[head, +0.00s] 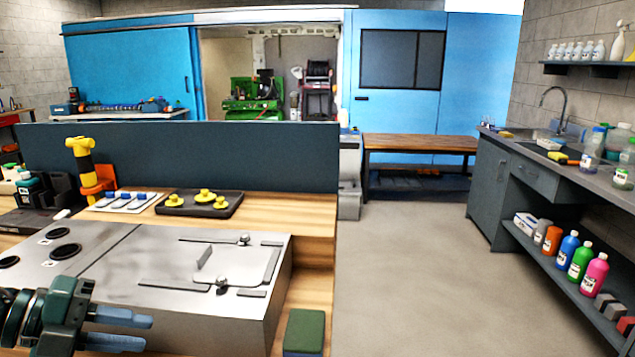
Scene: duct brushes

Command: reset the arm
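My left arm comes in at the lower left corner. Its dark green gripper (147,332) points right, with two blue-grey fingers apart and nothing seen between them. It is in front of a grey metal duct box (165,265) on the wooden bench; whether it touches the box cannot be told. My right gripper is not in view.
A black tray (222,211) with yellow knobbed pieces and a white mat (112,206) with blue-topped pieces lie behind the box. A yellow-and-black tool (80,160) stands at left. A green block (304,330) is at the front right. Floor to the right is clear.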

